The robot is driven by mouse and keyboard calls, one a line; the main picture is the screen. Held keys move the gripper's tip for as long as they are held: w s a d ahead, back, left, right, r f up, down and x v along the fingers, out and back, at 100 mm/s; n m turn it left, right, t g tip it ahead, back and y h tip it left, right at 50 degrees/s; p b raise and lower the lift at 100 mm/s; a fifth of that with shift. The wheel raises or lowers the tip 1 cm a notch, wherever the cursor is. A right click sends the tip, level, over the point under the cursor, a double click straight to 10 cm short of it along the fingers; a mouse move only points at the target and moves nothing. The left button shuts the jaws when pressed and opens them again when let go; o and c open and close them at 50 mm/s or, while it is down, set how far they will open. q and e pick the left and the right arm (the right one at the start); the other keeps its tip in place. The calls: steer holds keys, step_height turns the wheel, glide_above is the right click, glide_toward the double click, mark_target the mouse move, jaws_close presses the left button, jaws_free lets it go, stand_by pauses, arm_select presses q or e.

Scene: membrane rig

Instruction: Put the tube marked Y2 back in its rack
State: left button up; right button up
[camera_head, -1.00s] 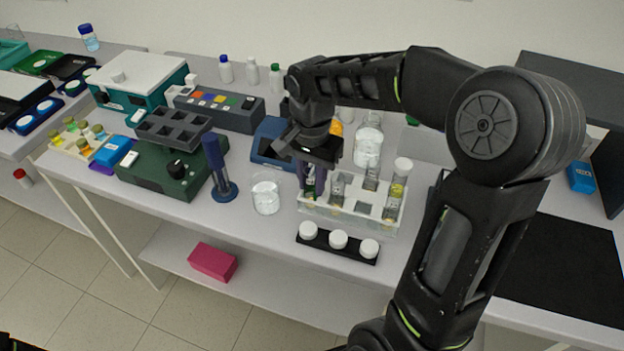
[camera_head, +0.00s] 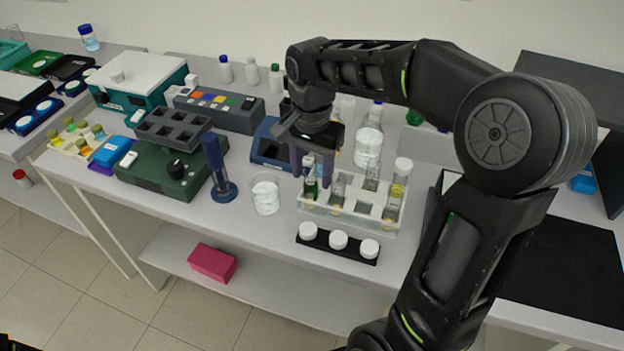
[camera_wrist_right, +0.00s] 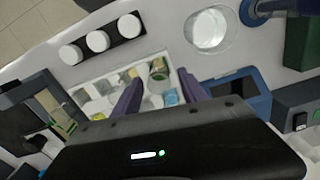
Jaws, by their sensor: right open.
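The white tube rack (camera_head: 345,220) stands near the front of the bench and holds several tubes. A tube with green contents (camera_head: 311,189) stands upright in its back left part; it also shows in the right wrist view (camera_wrist_right: 158,72). I cannot read the Y2 mark on any tube. My right gripper (camera_head: 312,172) is open just above this green tube, its two purple fingers apart on either side of it. In the right wrist view the fingers (camera_wrist_right: 160,80) show a gap around the tube's top.
A glass beaker (camera_head: 265,194) and a blue stand (camera_head: 219,175) are left of the rack. A black strip with white caps (camera_head: 338,240) lies in front. A blue device (camera_head: 268,150) and a clear bottle (camera_head: 368,143) stand behind. A black mat (camera_head: 560,265) lies at right.

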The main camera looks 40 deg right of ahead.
step_height(320, 180, up, 5)
steer(key=shift+f, duration=0.15)
steer(key=shift+f, duration=0.1)
stand_by(0.6)
